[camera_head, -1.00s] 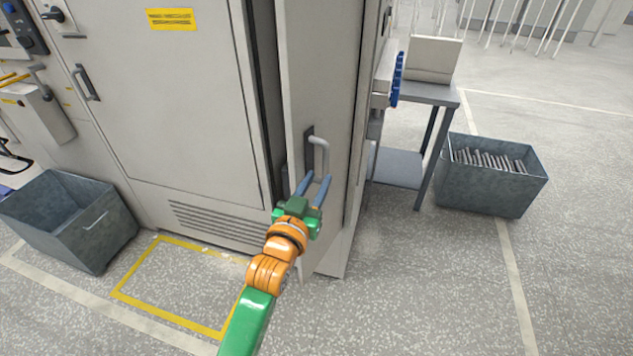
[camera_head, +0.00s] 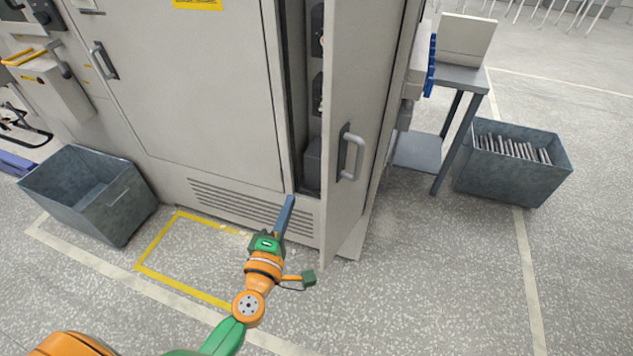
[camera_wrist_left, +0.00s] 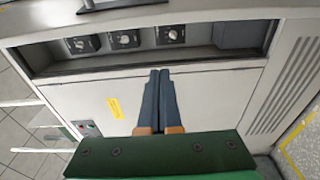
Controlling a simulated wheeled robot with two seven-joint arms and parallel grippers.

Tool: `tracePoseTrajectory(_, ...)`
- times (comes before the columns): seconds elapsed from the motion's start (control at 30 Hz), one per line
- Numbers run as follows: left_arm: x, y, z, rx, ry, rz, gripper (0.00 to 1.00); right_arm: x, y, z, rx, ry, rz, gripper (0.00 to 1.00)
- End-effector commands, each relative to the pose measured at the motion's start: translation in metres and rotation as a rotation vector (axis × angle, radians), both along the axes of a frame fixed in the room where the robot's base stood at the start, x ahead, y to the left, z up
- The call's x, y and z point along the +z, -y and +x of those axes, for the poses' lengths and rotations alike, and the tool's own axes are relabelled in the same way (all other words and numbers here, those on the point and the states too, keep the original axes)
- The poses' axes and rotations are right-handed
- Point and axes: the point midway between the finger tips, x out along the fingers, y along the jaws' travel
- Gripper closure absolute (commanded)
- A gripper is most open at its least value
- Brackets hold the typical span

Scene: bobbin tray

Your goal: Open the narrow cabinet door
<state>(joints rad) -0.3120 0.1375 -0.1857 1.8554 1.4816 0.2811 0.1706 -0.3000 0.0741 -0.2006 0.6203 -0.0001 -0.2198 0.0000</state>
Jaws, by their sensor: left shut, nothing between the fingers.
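The narrow cabinet door (camera_head: 368,75) stands ajar, swung out to the right, with its grey bar handle (camera_head: 355,157) on the face toward me. Behind its free edge, a dark narrow compartment (camera_head: 300,130) shows; the left wrist view shows knobbed units (camera_wrist_left: 125,38) inside. My left gripper (camera_head: 287,205) is shut and empty, left of and below the handle, apart from it. Its blue fingers (camera_wrist_left: 159,95) lie together in the left wrist view, pointing toward the compartment's edge. My right gripper is in neither view.
The wide cabinet door (camera_head: 195,95) is closed, left of the compartment, above a vent grille (camera_head: 235,205). A grey bin (camera_head: 125,205) stands at left on the floor. A small table (camera_head: 465,78) and a bin of rods (camera_head: 520,180) stand right. Floor before the cabinet is clear.

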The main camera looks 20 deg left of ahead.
Motion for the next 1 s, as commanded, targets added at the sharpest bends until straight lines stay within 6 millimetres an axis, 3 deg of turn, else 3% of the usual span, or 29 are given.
tracePoseTrajectory(0.33, 0.000, -0.004, 0.077, -0.001, 0.004, 0.003, 1.00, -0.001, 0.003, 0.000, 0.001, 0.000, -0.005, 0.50)
tracePoseTrajectory(0.6, 0.001, 0.031, 0.068, -0.003, 0.001, 0.002, 1.00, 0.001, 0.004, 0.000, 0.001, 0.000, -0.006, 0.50)
tracePoseTrajectory(1.0, 0.001, 0.035, 0.066, -0.001, 0.002, 0.003, 1.00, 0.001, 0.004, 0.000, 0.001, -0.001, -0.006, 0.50)
